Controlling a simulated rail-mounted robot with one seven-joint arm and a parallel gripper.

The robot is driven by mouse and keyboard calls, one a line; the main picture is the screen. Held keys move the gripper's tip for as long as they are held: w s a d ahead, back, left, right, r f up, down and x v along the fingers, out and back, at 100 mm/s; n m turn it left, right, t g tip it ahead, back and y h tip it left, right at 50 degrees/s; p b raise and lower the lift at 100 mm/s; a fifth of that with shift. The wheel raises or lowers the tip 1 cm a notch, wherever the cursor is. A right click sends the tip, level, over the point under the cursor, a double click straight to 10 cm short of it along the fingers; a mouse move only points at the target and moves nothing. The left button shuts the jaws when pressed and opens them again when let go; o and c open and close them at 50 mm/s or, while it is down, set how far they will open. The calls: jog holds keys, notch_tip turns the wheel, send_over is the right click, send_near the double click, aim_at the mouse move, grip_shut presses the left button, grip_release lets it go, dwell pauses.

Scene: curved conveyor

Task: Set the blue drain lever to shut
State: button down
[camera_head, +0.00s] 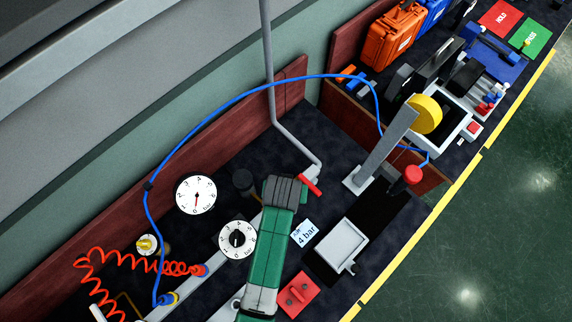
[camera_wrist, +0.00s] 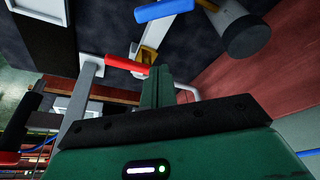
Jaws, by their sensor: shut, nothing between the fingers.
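The blue drain lever (camera_wrist: 164,10) shows at the top of the wrist view, lying nearly crosswise beside a light pipe and tilted slightly up to the right. In the head view I cannot make it out; my arm covers that area. My gripper (camera_wrist: 161,72) is shut and empty, its green fingers pointing up in the wrist view. The fingertips are below the blue lever in that picture and apart from it. They are close to a red lever (camera_wrist: 127,65); I cannot tell whether they touch it. The red lever also shows in the head view (camera_head: 310,185).
A dark cylinder (camera_wrist: 247,36) stands right of the blue lever. Two dials (camera_head: 196,195) (camera_head: 238,239), a coiled red hose (camera_head: 125,259) and a blue hose (camera_head: 240,88) surround my arm. A "4 bar" card (camera_head: 304,233) and a grey box (camera_head: 342,245) lie to its right.

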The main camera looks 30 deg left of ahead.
jog(key=b+x, duration=0.1)
jog(key=x, duration=0.6)
jog(key=shift+a+f, duration=0.1)
jog(key=shift+f, duration=0.45)
jog(key=shift+s+d+p, duration=0.35)
jog(key=shift+s, duration=0.5)
jog(key=shift+s+d+p, duration=0.3)
jog(key=shift+s+p, duration=0.05)
jog(key=shift+s, duration=0.55)
